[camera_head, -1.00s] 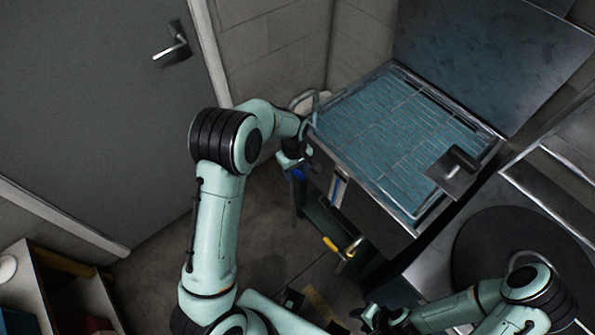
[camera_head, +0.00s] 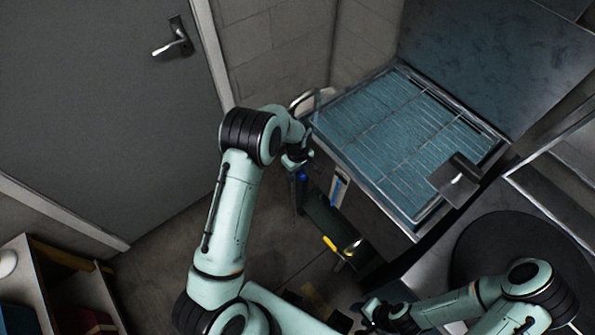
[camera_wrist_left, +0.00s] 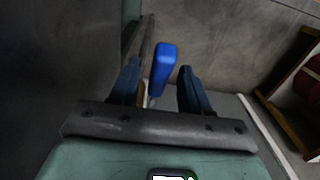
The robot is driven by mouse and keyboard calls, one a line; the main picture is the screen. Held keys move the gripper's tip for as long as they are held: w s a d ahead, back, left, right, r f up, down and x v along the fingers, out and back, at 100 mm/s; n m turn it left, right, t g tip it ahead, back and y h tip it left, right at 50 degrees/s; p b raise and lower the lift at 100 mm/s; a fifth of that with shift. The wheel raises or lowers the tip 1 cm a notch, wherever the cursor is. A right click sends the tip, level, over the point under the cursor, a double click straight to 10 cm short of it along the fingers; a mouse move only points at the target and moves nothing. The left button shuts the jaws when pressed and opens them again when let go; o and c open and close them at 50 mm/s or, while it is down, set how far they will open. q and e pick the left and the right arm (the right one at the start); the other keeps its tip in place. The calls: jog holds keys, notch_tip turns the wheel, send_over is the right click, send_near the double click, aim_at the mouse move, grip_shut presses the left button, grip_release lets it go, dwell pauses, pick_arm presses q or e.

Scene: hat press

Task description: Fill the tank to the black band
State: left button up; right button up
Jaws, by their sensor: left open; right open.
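The tank (camera_head: 345,104) is an open metal basin, with bluish water under a wire grid. A narrow pale and blue strip (camera_head: 339,187), perhaps a level gauge, is on its front; I cannot make out a black band. A blue handle (camera_head: 301,177) sits low at the tank's left front. My left gripper (camera_head: 296,161) is just above it. In the left wrist view the blue handle (camera_wrist_left: 163,68) shows between the spread fingers of my left gripper (camera_wrist_left: 158,88), which is not closed on it. My right gripper (camera_head: 370,312) is low, in front of the tank, apart from it.
A yellow-handled valve (camera_head: 330,243) is below the tank's front. A dark round plate (camera_head: 510,250) lies to the right. A grey door (camera_head: 100,110) is at left, and a shelf unit (camera_head: 75,290) at lower left. Open floor lies between them.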

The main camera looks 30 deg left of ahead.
pick_arm(q)
jog(key=shift+f, duration=0.35)
grip_shut()
jog(key=f+y+b, duration=0.1)
jog(key=b, duration=0.1)
jog(key=f+t+y+b, duration=0.1)
jog(key=b, duration=0.1)
jog(key=d+f+y+b, duration=0.1)
jog(key=b, duration=0.2)
jog(key=shift+s+f+y, duration=0.1)
jog(key=shift+s+y, duration=0.15)
jog(key=shift+y, duration=0.15)
jog(key=shift+t+y+b, duration=0.4)
jog(key=shift+b, duration=0.25)
pick_arm(e)
jog(key=s+f, duration=0.4)
jog(key=f, duration=0.5)
jog(key=shift+s+f+g, duration=0.25)
jog(key=shift+s+g, duration=0.05)
jog(key=shift+s, duration=0.05)
jog(key=shift+d, duration=0.1)
pick_arm(q)
grip_release()
jog(key=shift+w, duration=0.1)
